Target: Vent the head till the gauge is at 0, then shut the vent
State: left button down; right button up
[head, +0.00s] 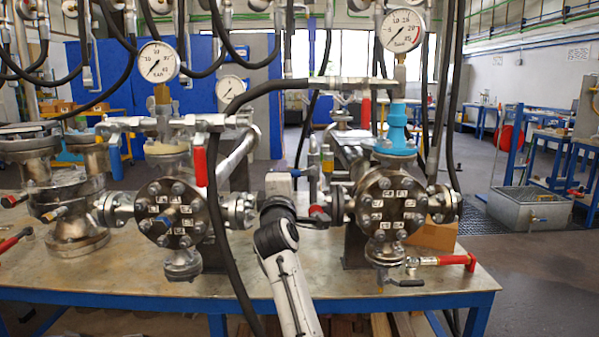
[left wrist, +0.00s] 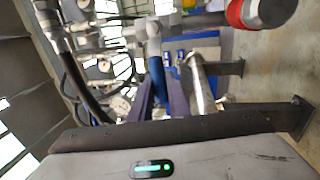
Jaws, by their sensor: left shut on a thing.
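My left gripper (head: 300,174) is between the two flanged vessels, mostly hidden by its own wrist. In the left wrist view its dark fingers (left wrist: 162,98) are shut around a blue lever (left wrist: 157,76) below a grey valve fitting (left wrist: 153,42). The right vessel (head: 390,205) has a blue neck (head: 397,130) with a pressure gauge (head: 401,30) above it. The left vessel (head: 172,212) has another gauge (head: 158,62). Both needles seem to point to the lower left; the exact readings are too small to tell. My right gripper is not in view.
Black hoses (head: 222,220) hang in front. The metal bench (head: 120,270) is bare along its front. A third gauge (head: 231,88) stands behind.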

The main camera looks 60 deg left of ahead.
pick_arm(q)
jog(key=shift+s+f, duration=0.1)
jog(key=c, duration=1.7)
grip_release()
jog(key=shift+o, duration=0.2)
jog(key=v, duration=0.7)
jog(key=shift+d, duration=0.15)
jog(key=shift+s, duration=0.1)
